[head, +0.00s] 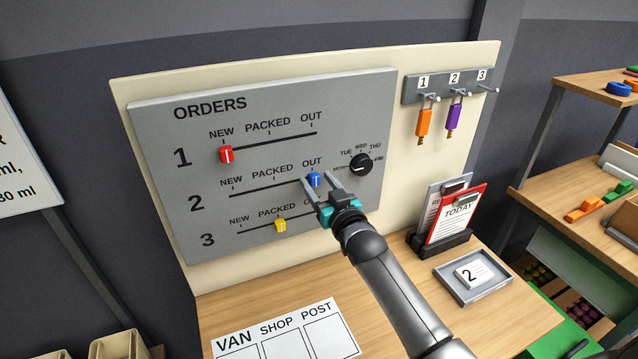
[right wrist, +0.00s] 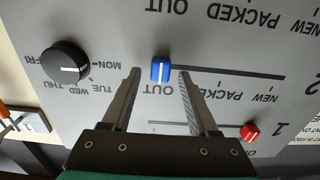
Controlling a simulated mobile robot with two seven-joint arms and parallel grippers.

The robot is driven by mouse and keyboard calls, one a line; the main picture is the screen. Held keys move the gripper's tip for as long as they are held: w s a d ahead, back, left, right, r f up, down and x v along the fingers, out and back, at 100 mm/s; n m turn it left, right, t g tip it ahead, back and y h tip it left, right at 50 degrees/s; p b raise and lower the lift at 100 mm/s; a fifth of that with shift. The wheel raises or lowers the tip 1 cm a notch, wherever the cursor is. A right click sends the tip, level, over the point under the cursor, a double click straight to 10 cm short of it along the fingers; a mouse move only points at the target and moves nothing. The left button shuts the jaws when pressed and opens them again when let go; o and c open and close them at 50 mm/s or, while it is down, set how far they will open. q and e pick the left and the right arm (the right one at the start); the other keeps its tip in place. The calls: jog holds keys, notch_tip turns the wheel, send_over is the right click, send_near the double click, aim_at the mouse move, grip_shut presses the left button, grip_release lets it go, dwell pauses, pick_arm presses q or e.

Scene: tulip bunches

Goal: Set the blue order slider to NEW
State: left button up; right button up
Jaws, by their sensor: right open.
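The blue slider (head: 313,179) of row 2 stands at OUT, at the right end of its track, on the grey orders board (head: 160,132). My right gripper (head: 318,179) is open with its fingertips at the blue slider. In the right wrist view the blue slider (right wrist: 160,69) shows between the two fingertips (right wrist: 160,74), with a gap on each side. The NEW mark of row 2 is at the left end of the track. My left gripper is not in view.
The red slider (head: 226,155) of row 1 stands at NEW, and the yellow slider (head: 280,226) of row 3 at PACKED. A black day dial (head: 361,164) sits right of the blue slider. Orange (head: 424,122) and purple (head: 453,117) tags hang at upper right. A card holder (head: 440,243) stands below.

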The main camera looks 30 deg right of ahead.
grip_shut()
dwell(1.3)
